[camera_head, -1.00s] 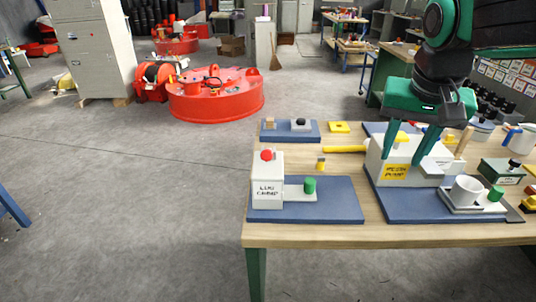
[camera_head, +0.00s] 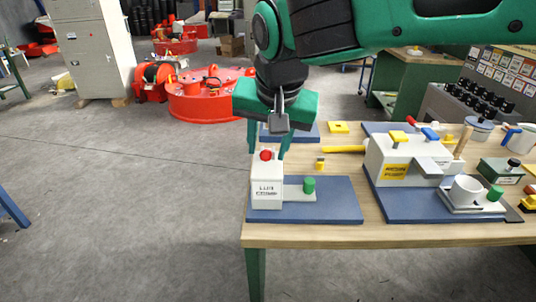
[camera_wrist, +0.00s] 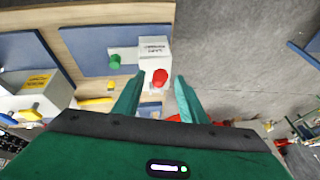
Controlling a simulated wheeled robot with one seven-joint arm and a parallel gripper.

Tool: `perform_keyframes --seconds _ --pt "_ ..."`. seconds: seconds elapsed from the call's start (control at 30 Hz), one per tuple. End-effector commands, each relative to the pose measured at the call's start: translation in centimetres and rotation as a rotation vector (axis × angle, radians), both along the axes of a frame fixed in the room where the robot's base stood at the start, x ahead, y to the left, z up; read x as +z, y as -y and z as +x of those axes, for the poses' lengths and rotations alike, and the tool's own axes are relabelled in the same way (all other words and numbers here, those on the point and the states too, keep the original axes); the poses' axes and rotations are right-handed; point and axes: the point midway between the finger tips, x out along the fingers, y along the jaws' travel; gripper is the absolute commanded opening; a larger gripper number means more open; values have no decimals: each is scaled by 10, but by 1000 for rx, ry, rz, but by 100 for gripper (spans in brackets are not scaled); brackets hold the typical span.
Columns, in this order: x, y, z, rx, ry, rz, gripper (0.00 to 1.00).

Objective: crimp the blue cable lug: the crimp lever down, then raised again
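The white box labelled as the lug crimp (camera_head: 267,190) stands on a blue mat at the left of the table, with a red knob (camera_head: 266,155) on top. The red knob also shows in the wrist view (camera_wrist: 160,77). My gripper (camera_head: 267,149) is open above the box, its fingers pointing down. In the wrist view the knob appears between the two fingertips (camera_wrist: 159,80), with gaps on both sides; contact is not visible. A small blue piece (camera_head: 430,134) sits on the larger white box at the right; I cannot tell whether it is the cable lug. No lug is clearly visible at the crimp box.
A green knob (camera_head: 309,185) stands on a grey plate beside the crimp box. The larger white box (camera_head: 396,174), with a yellow label, and a white cup (camera_head: 466,188) stand to the right. A yellow bar (camera_head: 344,149) lies behind. Open floor lies left of the table.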

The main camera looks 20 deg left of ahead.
Motion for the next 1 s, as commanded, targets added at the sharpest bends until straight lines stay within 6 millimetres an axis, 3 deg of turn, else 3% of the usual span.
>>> perform_keyframes --seconds 0.23,0.63,0.67,0.8,1.0 --pt "-29 -6 11 0 -1 -1 38" --pt "-35 -7 14 0 0 0 38" --pt "-35 -7 14 0 0 0 36" --pt "-35 -7 14 0 0 -1 2" --pt "-35 -6 15 -4 -2 -2 0"
